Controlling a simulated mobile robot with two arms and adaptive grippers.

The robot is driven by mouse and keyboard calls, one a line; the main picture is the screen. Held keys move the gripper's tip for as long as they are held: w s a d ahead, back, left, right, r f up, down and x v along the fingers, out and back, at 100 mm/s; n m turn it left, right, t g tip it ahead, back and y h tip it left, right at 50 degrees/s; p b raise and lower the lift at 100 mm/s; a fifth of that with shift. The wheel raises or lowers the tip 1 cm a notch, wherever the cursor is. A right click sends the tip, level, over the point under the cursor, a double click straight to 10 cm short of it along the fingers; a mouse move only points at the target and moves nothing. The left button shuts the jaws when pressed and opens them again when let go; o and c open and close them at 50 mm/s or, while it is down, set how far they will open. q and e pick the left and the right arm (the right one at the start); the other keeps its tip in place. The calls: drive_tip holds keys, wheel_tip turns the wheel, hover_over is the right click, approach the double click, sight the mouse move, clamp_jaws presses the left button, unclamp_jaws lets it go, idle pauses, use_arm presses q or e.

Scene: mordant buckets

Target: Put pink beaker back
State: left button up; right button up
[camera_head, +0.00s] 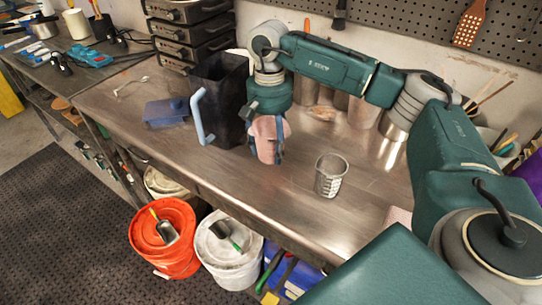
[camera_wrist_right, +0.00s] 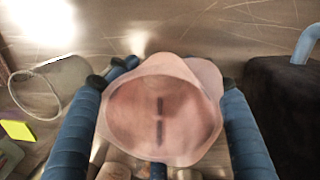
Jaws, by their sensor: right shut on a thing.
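The pink beaker (camera_head: 268,138) is between the fingers of my right gripper (camera_head: 268,152), over the steel bench beside the dark pitcher. The right gripper is shut on it. In the right wrist view the pink beaker (camera_wrist_right: 162,108) shows its open mouth, with dark marks inside, and a blue finger of the right gripper (camera_wrist_right: 160,120) lies on each side. I cannot tell whether its base touches the bench. My left gripper is not in view.
A dark pitcher (camera_head: 219,98) with a pale blue handle stands just left of the pink beaker. Several vessels stand at the back wall behind my arm. The front of the bench (camera_head: 225,165) is clear. Orange (camera_head: 178,262) and white buckets (camera_head: 228,272) stand below.

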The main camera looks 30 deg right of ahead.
sight(271, 157)
wheel_tip(271, 157, down, 4)
drive_tip(key=shift+r+p, duration=0.15)
drive_tip(key=shift+p, duration=0.15)
drive_tip(key=shift+f, duration=0.25)
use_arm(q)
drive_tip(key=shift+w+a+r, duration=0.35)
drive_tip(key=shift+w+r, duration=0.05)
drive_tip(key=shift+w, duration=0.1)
use_arm(e)
drive_tip(key=shift+f, duration=0.15)
drive_tip(key=o, duration=1.3)
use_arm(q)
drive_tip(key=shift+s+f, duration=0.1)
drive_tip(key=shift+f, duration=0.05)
